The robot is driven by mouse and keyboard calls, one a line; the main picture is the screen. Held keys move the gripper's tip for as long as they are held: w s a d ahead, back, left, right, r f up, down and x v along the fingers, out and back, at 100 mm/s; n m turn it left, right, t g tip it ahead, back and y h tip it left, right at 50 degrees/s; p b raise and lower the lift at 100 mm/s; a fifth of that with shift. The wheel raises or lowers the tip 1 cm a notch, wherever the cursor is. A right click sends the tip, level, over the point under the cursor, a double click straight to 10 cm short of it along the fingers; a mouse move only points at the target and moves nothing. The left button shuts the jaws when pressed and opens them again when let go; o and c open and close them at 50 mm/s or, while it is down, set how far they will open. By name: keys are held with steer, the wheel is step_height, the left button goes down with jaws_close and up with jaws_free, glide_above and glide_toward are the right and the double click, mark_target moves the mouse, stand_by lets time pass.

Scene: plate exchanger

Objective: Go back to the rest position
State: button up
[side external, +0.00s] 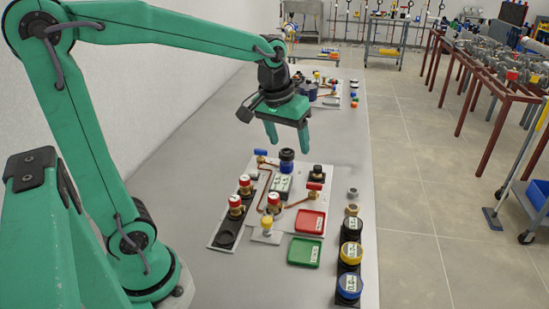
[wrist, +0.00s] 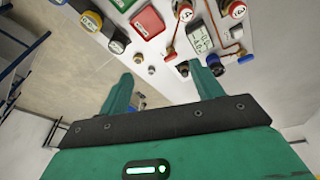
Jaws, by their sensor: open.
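My gripper (side external: 289,133) is open and empty, with its two green fingers pointing down. In the side external view it hangs above the bench, over the back part of the plate exchanger board (side external: 258,234). Its fingers also show in the wrist view (wrist: 166,85), spread apart with nothing between them. The fingers touch none of these. No marker for the rest position shows.
A red tray (side external: 311,222) and a green tray (side external: 304,252) lie at the board's front right. A second board (side external: 325,92) lies farther back. A white wall is at left.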

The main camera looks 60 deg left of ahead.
steer(key=s+d+m+t, duration=0.2)
steer(key=s+m, duration=0.2)
steer(key=s, duration=0.9)
steer(key=shift+s+d+t, duration=0.3)
steer(key=shift+d, duration=0.05)
stand_by(3.0)
